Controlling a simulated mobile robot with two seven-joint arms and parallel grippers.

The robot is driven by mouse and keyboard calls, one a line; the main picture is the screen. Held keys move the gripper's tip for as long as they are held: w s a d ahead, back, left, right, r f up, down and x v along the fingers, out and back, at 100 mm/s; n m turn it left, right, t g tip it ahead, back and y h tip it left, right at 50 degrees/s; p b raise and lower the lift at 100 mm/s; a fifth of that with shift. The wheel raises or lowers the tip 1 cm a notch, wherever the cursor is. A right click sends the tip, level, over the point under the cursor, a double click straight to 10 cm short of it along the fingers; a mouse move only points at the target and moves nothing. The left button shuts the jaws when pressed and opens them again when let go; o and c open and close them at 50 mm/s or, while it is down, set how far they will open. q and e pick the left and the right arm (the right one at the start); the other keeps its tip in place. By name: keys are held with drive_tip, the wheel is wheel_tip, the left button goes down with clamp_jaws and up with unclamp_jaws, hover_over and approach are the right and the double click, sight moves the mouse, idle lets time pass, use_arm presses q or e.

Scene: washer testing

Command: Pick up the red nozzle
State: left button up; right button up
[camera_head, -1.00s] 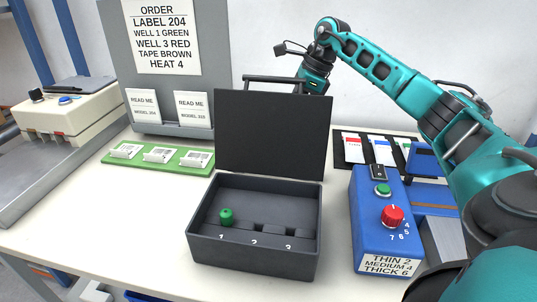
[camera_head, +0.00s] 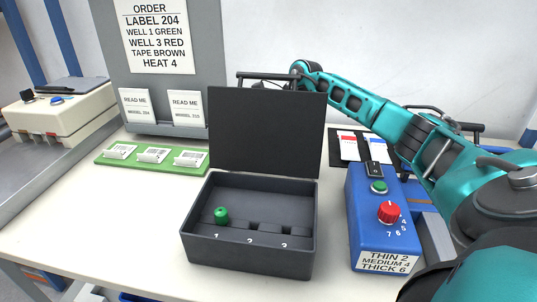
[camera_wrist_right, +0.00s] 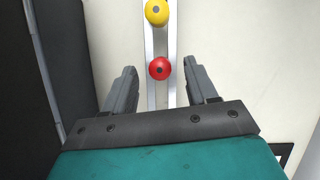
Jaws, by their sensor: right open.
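The red nozzle (camera_wrist_right: 160,68) shows in the right wrist view as a round red top with a dark centre, on a pale rail (camera_wrist_right: 152,100). My right gripper (camera_wrist_right: 160,66) is open, with one finger on each side of the red nozzle in the picture. Both fingers look apart from it, and the height between them cannot be told. In the head view the red nozzle and the right gripper are hidden behind the raised lid (camera_head: 266,130) of the dark case. My left gripper is not in view.
A yellow nozzle (camera_wrist_right: 157,12) sits on the same rail beyond the red one. The dark case (camera_head: 250,256) has a green nozzle (camera_head: 221,215) at well 1. A blue heat box (camera_head: 385,235) stands to its right, a green label strip (camera_head: 128,160) to its left.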

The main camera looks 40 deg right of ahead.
clamp_jaws()
idle(0.3)
drive_tip(key=shift+r, duration=0.1)
